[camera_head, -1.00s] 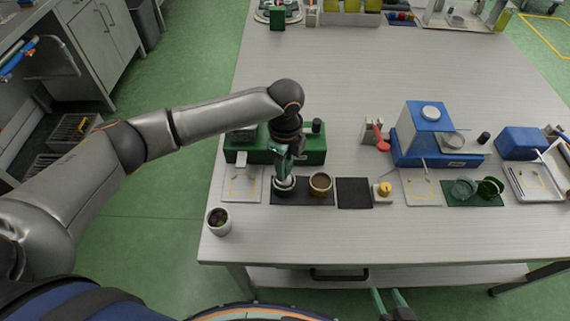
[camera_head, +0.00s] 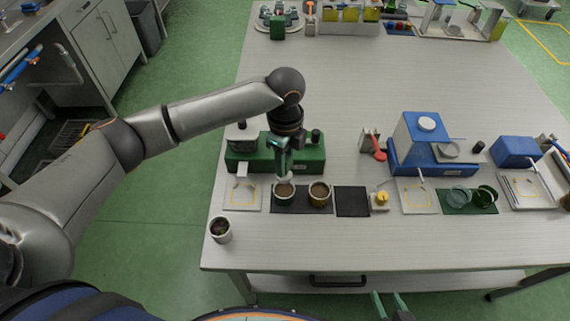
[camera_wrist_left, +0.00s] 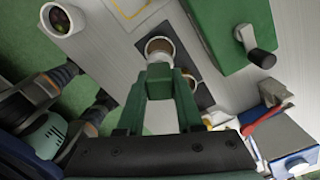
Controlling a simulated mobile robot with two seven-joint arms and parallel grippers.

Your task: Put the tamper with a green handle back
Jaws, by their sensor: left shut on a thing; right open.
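My left gripper (camera_head: 284,168) is shut on the tamper, whose green handle (camera_wrist_left: 158,80) shows between the fingers in the wrist view. The tamper's pale lower end seems to hang just above the left cup (camera_head: 284,197) on the dark mat; whether it touches the cup is hard to tell. That cup holds brown stuff and also shows in the wrist view (camera_wrist_left: 158,47). My right gripper (camera_head: 392,305) is open and empty at the table's front edge.
A second brown-filled cup (camera_head: 319,195) stands beside the first. A green machine (camera_head: 305,158) is just behind. An empty black mat (camera_head: 352,202) and a yellow-knobbed piece on a white block (camera_head: 380,201) lie to the right. A white cup (camera_head: 220,230) stands front left.

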